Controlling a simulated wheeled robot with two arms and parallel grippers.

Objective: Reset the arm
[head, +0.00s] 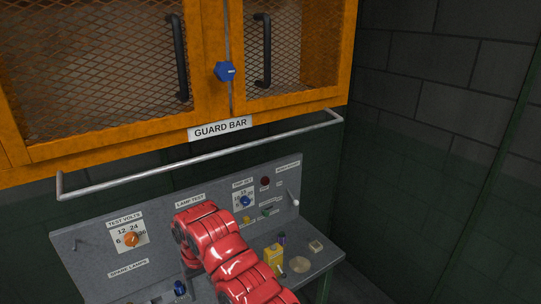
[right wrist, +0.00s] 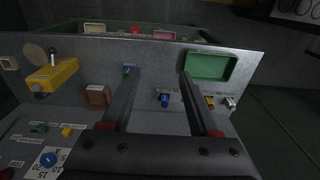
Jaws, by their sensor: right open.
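My right arm (head: 220,247) is red and reaches up from the bottom of the head view, in front of the grey test panel (head: 85,252). My right gripper shows in the right wrist view (right wrist: 159,73), with its two dark fingers apart and nothing held between them. In the head view the arm mostly hides this gripper. The wrist view looks upside down over the grey bench, with a blue part (right wrist: 165,99) between the fingers in the picture. My left gripper is not in view.
An orange mesh cabinet (head: 200,112) hangs above, with a metal guard bar (head: 205,154) below it. The panel has an orange knob (head: 131,239) and a blue knob (head: 245,201). A yellow box (head: 273,259) stands on the bench. A green tray (right wrist: 211,66) shows in the wrist view.

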